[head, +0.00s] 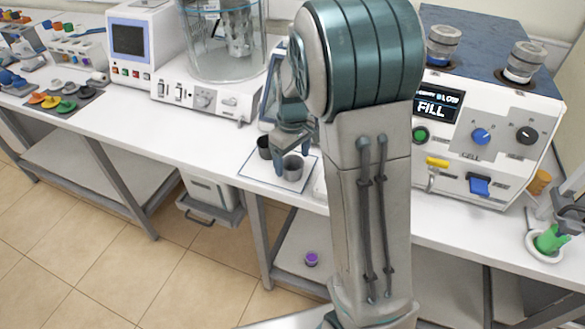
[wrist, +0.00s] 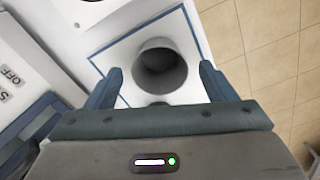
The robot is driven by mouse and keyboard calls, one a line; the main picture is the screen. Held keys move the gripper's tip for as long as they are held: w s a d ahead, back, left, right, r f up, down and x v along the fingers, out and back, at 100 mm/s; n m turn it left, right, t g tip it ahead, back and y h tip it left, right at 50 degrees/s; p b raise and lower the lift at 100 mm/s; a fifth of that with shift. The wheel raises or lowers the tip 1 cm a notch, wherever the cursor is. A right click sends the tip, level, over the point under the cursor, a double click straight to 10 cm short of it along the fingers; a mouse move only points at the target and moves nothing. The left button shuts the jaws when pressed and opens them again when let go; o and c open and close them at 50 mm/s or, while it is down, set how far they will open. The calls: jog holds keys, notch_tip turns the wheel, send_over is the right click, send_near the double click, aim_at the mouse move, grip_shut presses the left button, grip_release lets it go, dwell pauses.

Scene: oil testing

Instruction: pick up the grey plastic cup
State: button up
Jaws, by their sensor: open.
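The grey cup (head: 292,168) stands upright on a blue-outlined white square (head: 253,178) on the bench, in the head view. In the wrist view the cup (wrist: 160,68) shows its dark inside, between my two fingertips, with a gap on each side. My gripper (head: 291,138) is open and just above the cup in the head view; its fingers (wrist: 161,75) hold nothing.
The white machine with the FILL screen (head: 432,110) stands right of my arm. A machine with a glass vessel (head: 225,45) stands to the left. The bench front (head: 150,133) to the left is clear. A purple-topped item (head: 311,258) lies on the lower shelf.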

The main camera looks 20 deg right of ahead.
jog(key=shift+f, duration=1.3)
jog(key=c, duration=1)
jog(key=shift+c, duration=0.2)
